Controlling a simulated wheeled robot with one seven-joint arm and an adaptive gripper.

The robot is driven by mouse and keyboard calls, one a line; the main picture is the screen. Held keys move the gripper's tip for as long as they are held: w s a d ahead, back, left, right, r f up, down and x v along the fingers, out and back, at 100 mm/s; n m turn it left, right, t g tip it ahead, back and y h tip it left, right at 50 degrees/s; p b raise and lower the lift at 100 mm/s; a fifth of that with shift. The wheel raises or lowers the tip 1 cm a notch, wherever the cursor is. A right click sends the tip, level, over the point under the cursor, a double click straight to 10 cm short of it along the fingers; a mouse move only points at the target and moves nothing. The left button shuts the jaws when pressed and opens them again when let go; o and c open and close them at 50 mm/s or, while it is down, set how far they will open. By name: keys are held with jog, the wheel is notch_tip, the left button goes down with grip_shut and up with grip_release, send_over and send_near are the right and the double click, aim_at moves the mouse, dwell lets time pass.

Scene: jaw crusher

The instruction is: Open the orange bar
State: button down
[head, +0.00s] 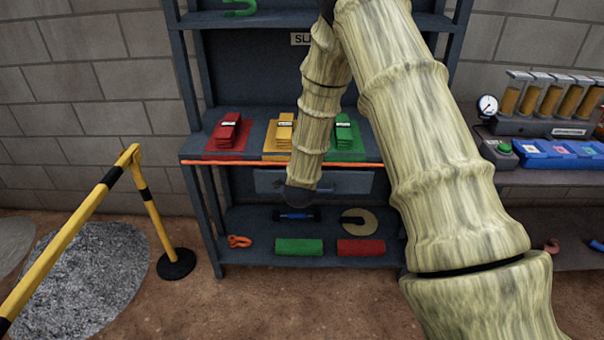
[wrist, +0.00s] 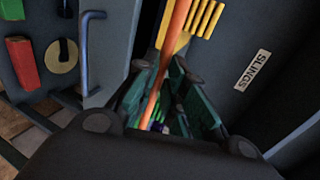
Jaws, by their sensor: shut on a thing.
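The orange bar (head: 232,162) runs level along the front edge of the middle shelf in the head view, below the stacked slings. In the wrist view the orange bar (wrist: 173,45) passes between the dark green fingers of my gripper (wrist: 165,97). My gripper is shut on the bar. In the head view my own arm hides the fingers and the stretch of bar they hold.
Red (head: 227,133), yellow (head: 280,133) and green (head: 344,135) slings lie behind the bar. A drawer (head: 268,182) with a handle is below it. A yellow-black barrier (head: 150,205) stands left; a bench with a gauge (head: 487,106) is right.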

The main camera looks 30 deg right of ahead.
jog(key=f+t+b, duration=0.1)
jog(key=b, duration=0.2)
jog(key=f+t+h+b, duration=0.1)
jog(key=t+b, duration=0.1)
jog(key=b, duration=0.2)
jog(key=f+t+h+b, duration=0.1)
jog(key=b, duration=0.3)
jog(key=shift+s+a+f+t, duration=0.2)
jog(key=shift+s+f+t, duration=0.05)
jog(key=shift+s+t, duration=0.05)
jog(key=shift+h+b, duration=0.5)
jog(key=shift+r+t, duration=0.1)
jog(key=shift+t, duration=0.2)
jog(key=c, duration=1.5)
grip_release()
jog(key=v, duration=1.2)
